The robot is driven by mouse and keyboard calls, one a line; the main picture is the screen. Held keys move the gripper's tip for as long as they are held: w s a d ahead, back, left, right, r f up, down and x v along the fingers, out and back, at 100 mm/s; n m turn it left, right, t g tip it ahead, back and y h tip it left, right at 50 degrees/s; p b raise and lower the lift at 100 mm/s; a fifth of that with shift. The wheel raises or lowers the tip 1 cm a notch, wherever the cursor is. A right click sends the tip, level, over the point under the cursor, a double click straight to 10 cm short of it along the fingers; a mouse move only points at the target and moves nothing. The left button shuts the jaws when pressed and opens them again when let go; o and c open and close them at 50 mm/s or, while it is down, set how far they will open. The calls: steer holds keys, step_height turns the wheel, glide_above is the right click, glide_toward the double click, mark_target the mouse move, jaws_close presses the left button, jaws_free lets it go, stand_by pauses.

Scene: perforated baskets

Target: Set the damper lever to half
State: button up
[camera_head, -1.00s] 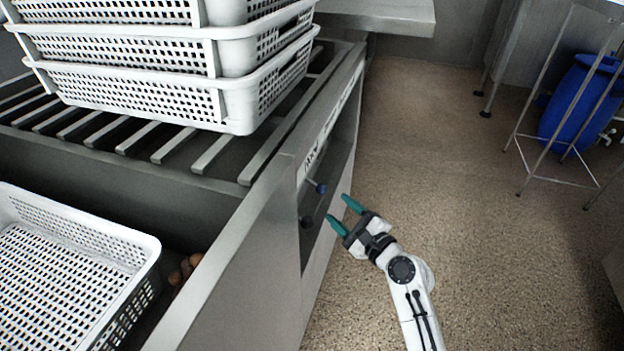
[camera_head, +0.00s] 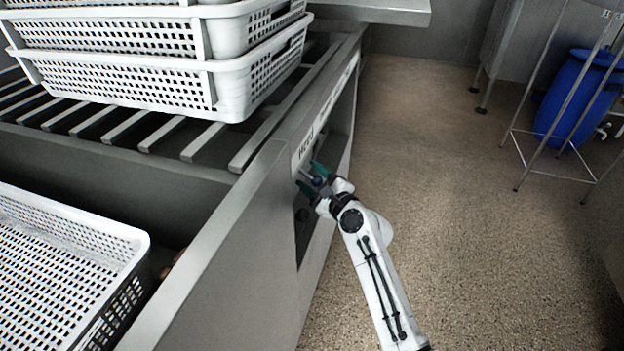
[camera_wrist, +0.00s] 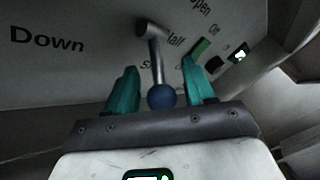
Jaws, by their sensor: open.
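The damper lever (camera_wrist: 156,62) is a grey metal rod on a pivot with a blue ball knob (camera_wrist: 161,96) at its end. In the wrist view the rod runs from the panel down between the two green fingers. The word "Half" (camera_wrist: 175,40) is printed right of the pivot, "Open" (camera_wrist: 200,8) above it, and other lettering lower is partly hidden. My gripper (camera_wrist: 161,85) is open, with the knob between its fingers and gaps visible on both sides. In the head view my gripper (camera_head: 311,178) is at the side panel, and the knob (camera_head: 317,181) shows small between the fingers.
The wrist view also shows the word "Down" (camera_wrist: 47,41) and a small dark switch (camera_wrist: 215,64) with a green-lit part nearby. White perforated baskets (camera_head: 215,85) are stacked on the slatted rack. Open floor lies to the right.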

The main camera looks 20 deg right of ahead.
steer(key=shift+c, duration=0.2)
jaws_close()
stand_by(0.3)
